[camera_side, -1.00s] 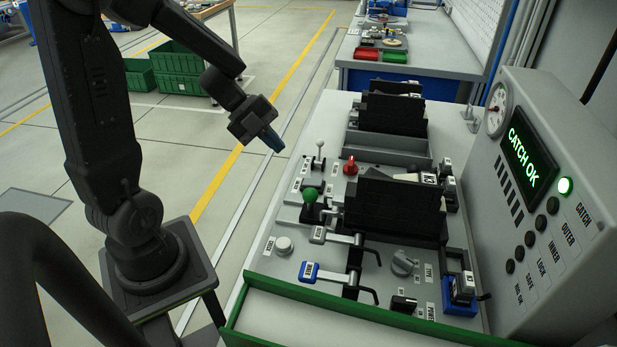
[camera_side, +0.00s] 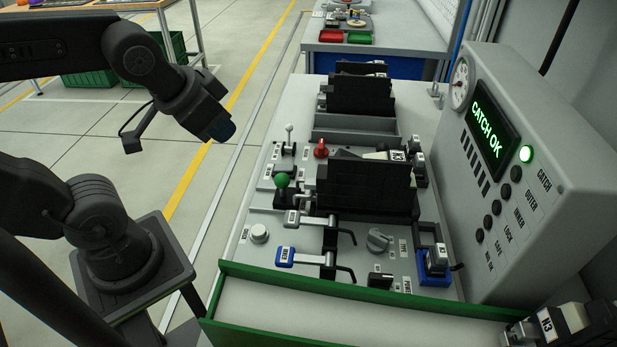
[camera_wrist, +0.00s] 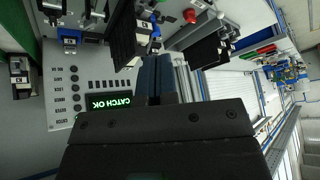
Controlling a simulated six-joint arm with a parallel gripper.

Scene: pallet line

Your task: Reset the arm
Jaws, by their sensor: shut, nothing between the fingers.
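My gripper (camera_side: 222,130) is in the air left of the work table (camera_side: 262,150) in the side view, apart from everything. Its blue fingertips are together with nothing between them; they also show in the wrist view (camera_wrist: 156,80). The control panel (camera_side: 540,190) stands at the right of the table. Its screen (camera_side: 487,118) reads CATCH OK and a green lamp (camera_side: 526,154) beside it is lit. The panel also shows upside down in the wrist view (camera_wrist: 90,90).
The table carries a green-knobbed lever (camera_side: 282,181), a red knob (camera_side: 321,149), a blue-handled lever (camera_side: 286,255) and black fixtures (camera_side: 365,185). A green-edged tray (camera_side: 350,298) lies in front. Open floor (camera_side: 170,150) lies left of the table. Green crates (camera_side: 88,85) stand behind my arm.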

